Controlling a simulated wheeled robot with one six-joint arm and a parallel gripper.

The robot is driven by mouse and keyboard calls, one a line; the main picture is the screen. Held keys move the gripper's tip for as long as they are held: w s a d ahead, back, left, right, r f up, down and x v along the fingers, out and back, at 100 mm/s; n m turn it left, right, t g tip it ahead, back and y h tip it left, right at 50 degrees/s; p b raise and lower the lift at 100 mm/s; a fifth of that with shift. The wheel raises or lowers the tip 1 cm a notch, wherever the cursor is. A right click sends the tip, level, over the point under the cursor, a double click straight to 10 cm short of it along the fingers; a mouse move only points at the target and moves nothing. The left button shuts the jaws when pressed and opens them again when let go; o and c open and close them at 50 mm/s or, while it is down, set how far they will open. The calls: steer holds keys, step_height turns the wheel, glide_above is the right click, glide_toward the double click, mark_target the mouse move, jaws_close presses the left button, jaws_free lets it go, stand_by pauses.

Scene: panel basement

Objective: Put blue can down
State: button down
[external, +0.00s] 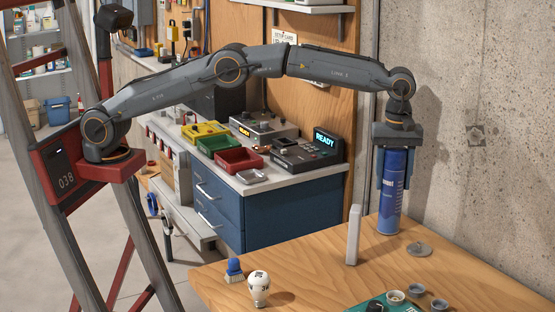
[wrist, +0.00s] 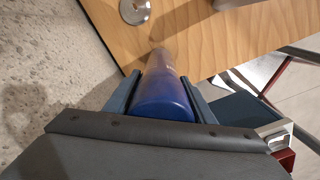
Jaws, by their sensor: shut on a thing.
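The blue can (external: 391,200) is upright at the back right of the wooden table (external: 455,277). My gripper (external: 393,172) points straight down, with its two fingers around the can's upper part. It is shut on the can. In the wrist view the can (wrist: 164,98) lies between the two fingers, with its far end towards the table (wrist: 205,30). The can's lower end is at or very near the tabletop; I cannot tell if it touches.
A metal disc with a knob (external: 418,249) is right of the can. A white upright block (external: 353,235) is to its left. A light bulb (external: 259,287), a blue-topped item (external: 234,270) and several small cups stand nearer the front. A concrete wall (external: 470,130) rises behind.

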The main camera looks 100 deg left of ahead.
mark_target(396, 148)
steer(key=c, duration=0.8)
jaws_free()
steer(key=shift+f, duration=0.15)
steer(key=shift+r+b, duration=1.3)
steer(key=shift+r, duration=2.6)
